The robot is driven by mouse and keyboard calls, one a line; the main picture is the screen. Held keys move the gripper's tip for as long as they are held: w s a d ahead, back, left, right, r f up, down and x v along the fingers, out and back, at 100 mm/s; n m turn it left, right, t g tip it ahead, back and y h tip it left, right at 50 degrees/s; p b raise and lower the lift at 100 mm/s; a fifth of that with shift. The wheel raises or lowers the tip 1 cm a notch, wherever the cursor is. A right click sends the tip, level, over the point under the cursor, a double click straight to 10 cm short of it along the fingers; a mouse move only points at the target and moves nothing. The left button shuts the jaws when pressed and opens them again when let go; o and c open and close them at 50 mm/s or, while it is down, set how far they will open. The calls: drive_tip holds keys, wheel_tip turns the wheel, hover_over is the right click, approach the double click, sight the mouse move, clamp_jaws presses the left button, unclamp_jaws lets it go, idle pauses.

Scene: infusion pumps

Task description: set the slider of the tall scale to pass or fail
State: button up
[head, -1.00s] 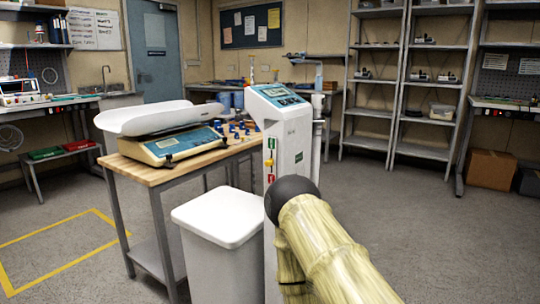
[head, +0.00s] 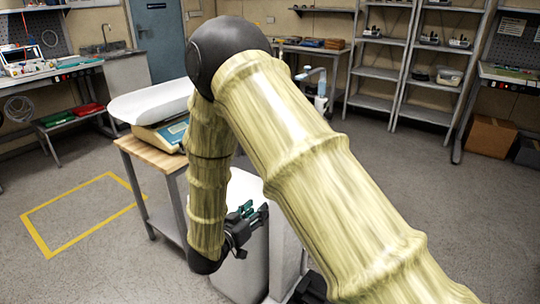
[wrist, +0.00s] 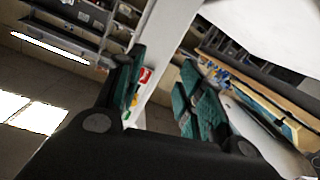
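The tall scale is mostly hidden behind my arm in the head view; a strip of its white column (head: 286,250) shows low beside the white bin. In the wrist view its white column (wrist: 165,45) runs slantwise beyond my fingers. A red mark (wrist: 145,75), with small yellow and green patches (wrist: 132,106) below it, shows beside the left finger, which partly covers this area. I cannot tell the slider's exact position. My gripper (head: 258,212) is open and empty, in front of the bin in the head view. Its spread teal fingers (wrist: 163,75) also show in the wrist view.
The white bin (head: 243,187) stands close to my gripper. The wooden table (head: 150,155) with the baby scale's white pan (head: 150,101) is at left, partly behind my arm. Shelves (head: 400,75) line the back. Floor at right and left is open.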

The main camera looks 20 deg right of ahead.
wheel_tip(320, 180, up, 10)
drive_tip(key=a+m+h+p, duration=0.2)
drive_tip(key=w+d+g, duration=0.1)
drive_tip(key=w+d, duration=0.5)
drive_tip(key=d, duration=0.2)
drive_tip(key=shift+d+h+p, duration=0.3)
drive_tip(key=shift+d+p, duration=0.1)
drive_tip(key=shift+p, duration=0.05)
clamp_jaws()
